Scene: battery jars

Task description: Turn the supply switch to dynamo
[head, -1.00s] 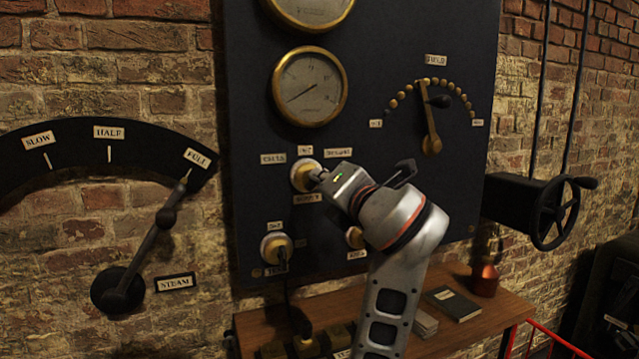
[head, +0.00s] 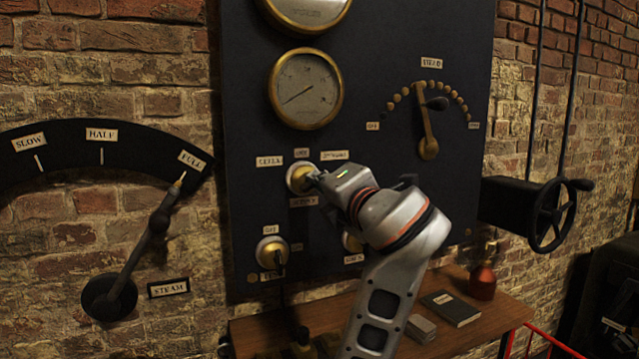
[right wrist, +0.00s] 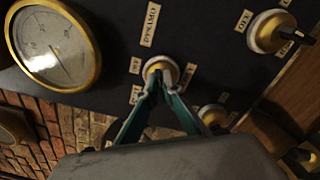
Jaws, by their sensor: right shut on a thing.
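The supply switch (head: 299,177) is a round pale and brass knob on the dark panel. The labels CELLS (head: 269,161), OFF (head: 301,153) and DYNAMO (head: 334,156) sit around its top, with SUPPLY below. My right gripper (head: 314,179) reaches it from the right and is shut on its handle. In the right wrist view, the two teal fingers (right wrist: 158,88) close in at the supply switch (right wrist: 158,66), with the DYNAMO label (right wrist: 150,25) above. The fingers hide the handle, so I cannot tell where it points. My left gripper is out of view.
Two more round switches, one at lower left (head: 271,252) and one partly behind my arm (head: 350,242), sit below. A brass gauge (head: 306,89) is above. A wooden shelf (head: 500,312) holds a book (head: 450,307) and a copper-coloured vessel (head: 482,282). A handwheel (head: 553,214) stands at right.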

